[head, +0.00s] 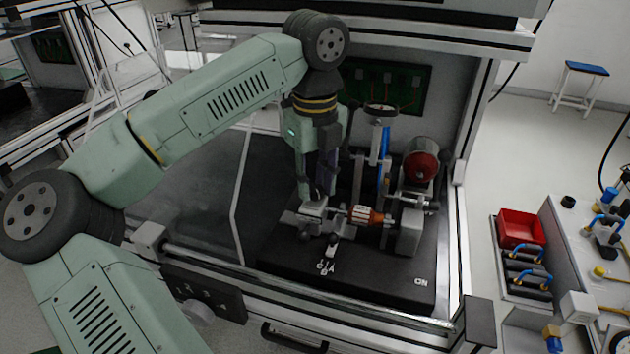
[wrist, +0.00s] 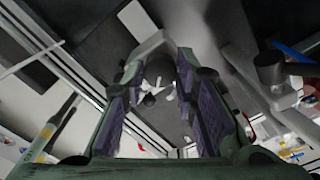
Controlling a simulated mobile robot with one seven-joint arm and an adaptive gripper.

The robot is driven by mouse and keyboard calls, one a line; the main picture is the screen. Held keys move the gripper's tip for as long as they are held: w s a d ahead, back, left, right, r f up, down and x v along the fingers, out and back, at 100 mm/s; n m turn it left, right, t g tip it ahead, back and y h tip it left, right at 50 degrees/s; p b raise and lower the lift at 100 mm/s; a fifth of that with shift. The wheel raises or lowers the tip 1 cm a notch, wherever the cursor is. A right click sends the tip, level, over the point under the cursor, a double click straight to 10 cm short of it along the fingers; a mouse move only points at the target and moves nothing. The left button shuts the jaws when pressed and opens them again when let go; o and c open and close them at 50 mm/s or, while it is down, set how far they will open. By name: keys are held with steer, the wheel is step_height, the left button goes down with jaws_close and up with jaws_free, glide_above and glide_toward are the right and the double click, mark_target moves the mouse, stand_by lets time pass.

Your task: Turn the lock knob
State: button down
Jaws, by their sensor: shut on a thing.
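My gripper (head: 318,192) points down over the black test base, with its fingers at a grey metal clamp block (head: 313,208). In the wrist view, the purple-padded fingers (wrist: 160,72) close in around a small part between their tips. I take this part to be the lock knob, but the fingers mostly hide it and its turn angle cannot be read. An orange-copper stator (head: 365,215) lies to the right of the fingers, held between the clamp block and a grey block. A small white lever (head: 331,248) stands in front, near white markings.
A post with a round dial (head: 381,109) and a red-faced round unit (head: 421,166) stand right of my gripper. A clear panel (head: 238,190) is to the left. A metal rail (head: 300,282) crosses the front. A red bin (head: 519,230) stands outside right.

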mark_target(315, 188)
steer(key=m+b, duration=0.1)
steer(key=m, duration=0.2)
steer(key=shift+m, duration=0.4)
steer(key=m+b, duration=0.1)
steer(key=m, duration=0.8)
steer(key=shift+m, duration=2.1)
steer(key=c, duration=1.3)
jaws_free()
step_height(315, 188, up, 12)
steer(key=shift+r, duration=0.1)
